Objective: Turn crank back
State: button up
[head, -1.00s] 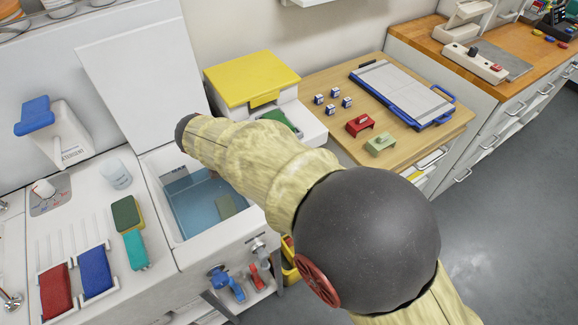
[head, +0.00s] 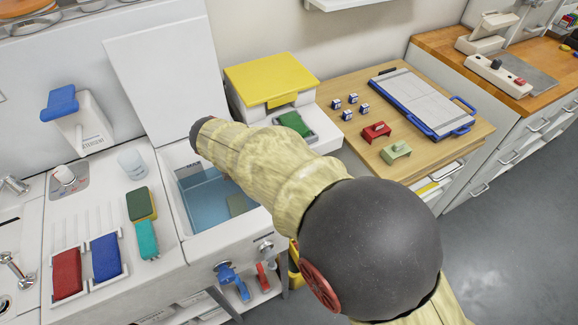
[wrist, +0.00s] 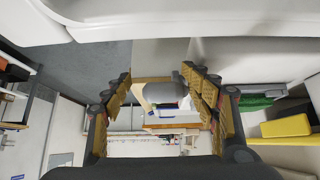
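I cannot clearly identify a crank. On the front of the sink unit are a blue handle (head: 228,278), a red handle (head: 263,276) and a metal knob (head: 265,246), with my arm close beside them in the picture. My gripper (wrist: 163,84) shows in the wrist view with its two gold-padded fingers spread apart. Nothing is clearly held between them; the pale and grey shapes seen through the gap are too small to name. In the head view my gripper is hidden or not discernible, as my yellowish sleeved arm crosses the middle.
The sink unit has a raised white lid (head: 158,75) and a water basin (head: 205,203). A yellow-lidded box (head: 270,78) stands behind my arm. A wooden table (head: 440,160) with a blue-framed board (head: 425,104) is to the right. Grey floor (head: 500,250) is open at right.

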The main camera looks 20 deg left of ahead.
jog(key=v, duration=0.8)
dwell(0.4)
